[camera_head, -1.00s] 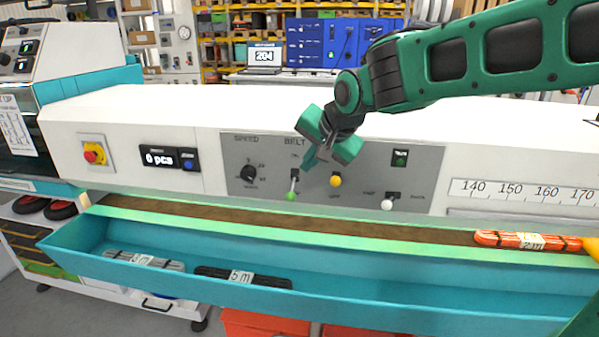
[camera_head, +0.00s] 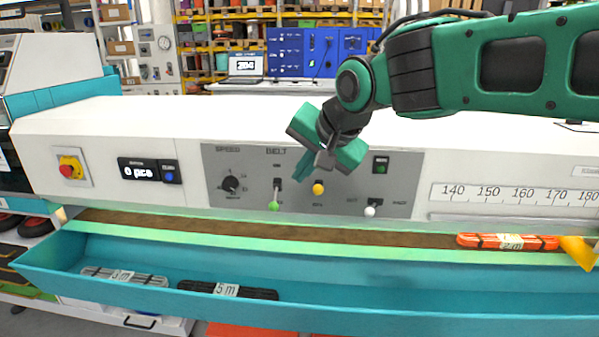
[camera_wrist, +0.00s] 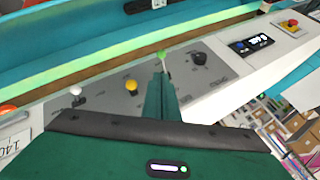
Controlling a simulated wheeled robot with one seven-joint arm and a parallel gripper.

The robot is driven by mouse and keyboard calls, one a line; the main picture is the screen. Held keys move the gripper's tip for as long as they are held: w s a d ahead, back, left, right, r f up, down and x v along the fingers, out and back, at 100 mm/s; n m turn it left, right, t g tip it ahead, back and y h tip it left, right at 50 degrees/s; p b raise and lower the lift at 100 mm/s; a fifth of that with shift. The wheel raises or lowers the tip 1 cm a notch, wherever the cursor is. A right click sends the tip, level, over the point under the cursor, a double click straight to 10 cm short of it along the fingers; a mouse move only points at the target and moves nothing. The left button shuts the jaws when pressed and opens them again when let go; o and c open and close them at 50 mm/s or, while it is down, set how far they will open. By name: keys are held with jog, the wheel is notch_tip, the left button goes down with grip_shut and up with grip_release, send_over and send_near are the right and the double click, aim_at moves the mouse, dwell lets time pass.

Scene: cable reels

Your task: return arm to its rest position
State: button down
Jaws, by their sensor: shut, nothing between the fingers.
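My gripper (camera_head: 322,176) is green and hangs in front of the grey control panel (camera_head: 400,165), with my arm coming in from the upper right. Its fingers are shut with nothing between them. In the wrist view the closed fingers (camera_wrist: 161,95) point toward the panel, near the green-tipped belt lever (camera_wrist: 161,56). In the head view this lever (camera_head: 274,205) points down, left of the gripper and apart from it. A yellow knob (camera_head: 318,188) and a white-tipped lever (camera_head: 370,211) are on the same panel, just below and to the right.
A teal trough (camera_head: 60,262) runs along the front and holds a grey coil (camera_head: 150,279) and a black coil (camera_head: 258,293). An orange coil (camera_head: 480,240) lies on the brown belt (camera_head: 150,221) at right, by a yellow part (camera_head: 577,250). A red stop button (camera_head: 67,171) is at left.

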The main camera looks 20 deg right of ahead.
jog(key=s+d+f+g+h, duration=0.1)
jog(key=s+d+f+g, duration=0.1)
jog(key=s+d+f, duration=0.5)
jog(key=s+d+f+g+h, duration=0.2)
jog(key=s+d+f, duration=0.1)
jog(key=d, duration=0.8)
jog(key=s+d+f+g, duration=0.2)
jog(key=s+d+f, duration=0.1)
jog(key=s, duration=0.5)
jog(key=s+d+f+n+g+y, duration=0.1)
jog(key=s+d+f+g, duration=0.1)
jog(key=s, duration=0.6)
jog(key=shift+d+f, duration=0.75)
jog(key=shift+f, duration=0.2)
